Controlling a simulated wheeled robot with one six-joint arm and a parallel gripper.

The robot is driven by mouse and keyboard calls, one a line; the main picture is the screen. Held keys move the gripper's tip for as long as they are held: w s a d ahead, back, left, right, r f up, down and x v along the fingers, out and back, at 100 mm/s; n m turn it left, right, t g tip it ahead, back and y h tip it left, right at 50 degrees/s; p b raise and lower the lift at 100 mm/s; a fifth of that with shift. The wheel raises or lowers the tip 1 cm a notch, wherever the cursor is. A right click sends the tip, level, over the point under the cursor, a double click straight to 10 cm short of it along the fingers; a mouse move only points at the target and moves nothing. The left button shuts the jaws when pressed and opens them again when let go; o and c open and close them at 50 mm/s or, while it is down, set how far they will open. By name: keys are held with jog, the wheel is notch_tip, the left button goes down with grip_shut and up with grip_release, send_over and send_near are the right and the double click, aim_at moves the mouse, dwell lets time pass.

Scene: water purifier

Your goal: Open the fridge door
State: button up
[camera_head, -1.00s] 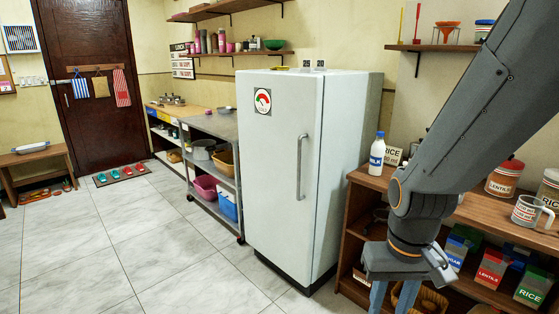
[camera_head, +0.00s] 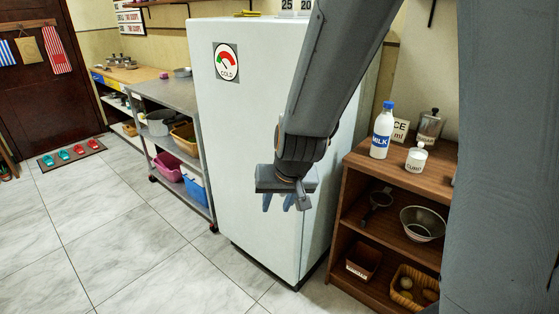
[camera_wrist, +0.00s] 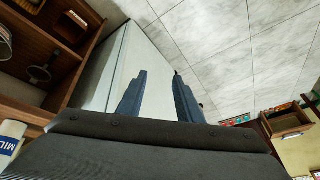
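The white fridge (camera_head: 240,130) stands in the middle of the head view with its door shut and a round COLD dial on its front. In the head view its vertical handle is hidden behind my arm. My gripper (camera_head: 283,203) is in front of the fridge, pointing down, near the door's right side. In the wrist view the two blue fingers (camera_wrist: 160,95) are apart, with the white fridge body (camera_wrist: 105,65) beside and behind the left finger. Whether the gripper touches the handle cannot be told.
A wooden shelf (camera_head: 350,215) with a milk bottle (camera_head: 382,130), bowl and baskets stands right of the fridge. A metal cart (camera_head: 170,97) with tubs stands left. The tiled floor (camera_head: 110,220) in front is clear.

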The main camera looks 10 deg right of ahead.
jog(key=w+a+f+m+t+h+b, duration=0.1)
jog(key=w+t, duration=0.2)
jog(key=w, duration=0.4)
jog(key=w+a+f+m+t+h+b, duration=0.1)
jog(key=w+t+b, duration=0.1)
jog(key=w, duration=0.4)
jog(key=w+d+r+m+t+h+b, duration=0.2)
jog(key=w+d+m+h, duration=0.3)
jog(key=h, duration=0.5)
jog(key=w+d+t+b, duration=0.1)
jog(key=w+d, duration=0.1)
jog(key=d, duration=0.1)
jog(key=shift+d+r+h, duration=0.15)
jog(key=shift+r+h, duration=0.1)
jog(key=shift+h, duration=0.15)
grip_shut()
